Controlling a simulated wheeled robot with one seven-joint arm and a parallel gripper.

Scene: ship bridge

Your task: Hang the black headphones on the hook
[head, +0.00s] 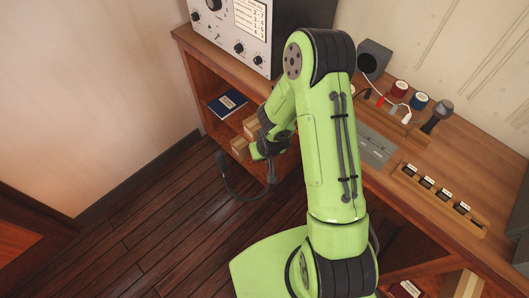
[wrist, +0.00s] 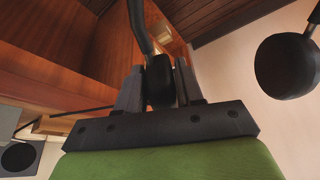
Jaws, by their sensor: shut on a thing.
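The black headphones (head: 227,184) hang from my gripper (head: 267,150) in front of the wooden desk's open shelves, above the floor. Their thin band curves down and left. In the wrist view, my gripper (wrist: 158,88) is shut on one dark ear cup of the headphones (wrist: 159,76), with the band rising from it. The other round ear cup (wrist: 286,66) is at the right, apart from the fingers. I cannot make out the hook in either view. My green arm covers part of the desk in the head view.
The wooden desk (head: 465,180) holds a grey instrument panel (head: 233,30), a black speaker box (head: 373,59), spools and a labelled block rack (head: 440,197). A blue book (head: 228,103) lies in the shelf. The floor (head: 150,235) at left is clear beside a plain wall (head: 85,100).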

